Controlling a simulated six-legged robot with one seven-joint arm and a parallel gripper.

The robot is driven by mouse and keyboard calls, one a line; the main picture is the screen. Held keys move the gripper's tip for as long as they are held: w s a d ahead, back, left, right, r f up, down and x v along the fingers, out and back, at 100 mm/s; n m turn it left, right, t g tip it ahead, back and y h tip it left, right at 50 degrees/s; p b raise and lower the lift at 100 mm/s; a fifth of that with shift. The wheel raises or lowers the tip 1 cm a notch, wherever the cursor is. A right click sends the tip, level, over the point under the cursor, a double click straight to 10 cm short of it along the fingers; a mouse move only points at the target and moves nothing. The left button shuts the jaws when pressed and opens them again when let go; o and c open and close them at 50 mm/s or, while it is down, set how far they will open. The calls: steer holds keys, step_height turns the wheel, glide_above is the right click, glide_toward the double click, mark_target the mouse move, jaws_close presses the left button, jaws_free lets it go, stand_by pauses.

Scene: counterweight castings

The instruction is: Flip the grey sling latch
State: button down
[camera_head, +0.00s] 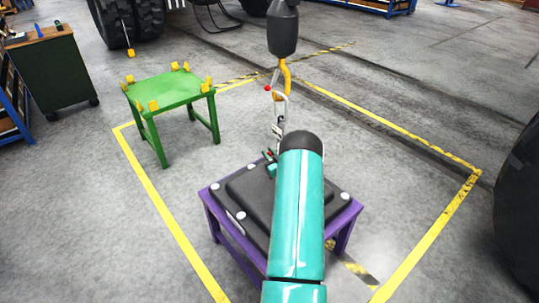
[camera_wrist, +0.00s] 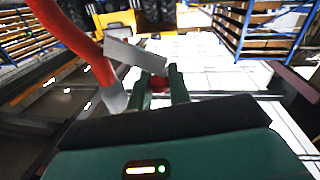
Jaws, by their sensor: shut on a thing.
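In the wrist view, the grey latch (camera_wrist: 135,55) is a flat bar beside a curved red piece (camera_wrist: 72,30); its right end reaches toward my gripper. My gripper (camera_wrist: 160,84) has both green fingers up, with a small red knob (camera_wrist: 158,83) between them, and it is shut on this end of the latch. In the head view, a yellow hook (camera_head: 284,72) hangs from a dark block with pale grey sling hardware (camera_head: 280,105) below it. My gripper (camera_head: 270,157) is small there, just above the dark casting (camera_head: 245,190), and my teal arm hides much of the area.
The casting rests on a purple stand (camera_head: 211,215). A green table (camera_head: 168,92) with yellow corner blocks stands at the left, its top empty. Yellow floor lines (camera_head: 160,207) surround the area. A dark tyre (camera_head: 520,190) stands at the right edge. Open floor lies between the tables.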

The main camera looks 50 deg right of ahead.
steer(key=shift+a+f+n, duration=0.15)
steer(key=shift+n, duration=0.15)
step_height(320, 180, down, 9)
steer(key=n+t+y, duration=0.1)
steer(key=n+y, duration=0.1)
steer(key=n, duration=1.7)
steer(key=shift+s+d+n+t, duration=0.2)
steer(key=shift+n+t, duration=0.1)
steer(key=shift+f, duration=0.1)
steer(key=c, duration=1.3)
jaws_free()
steer(key=shift+c, duration=0.2)
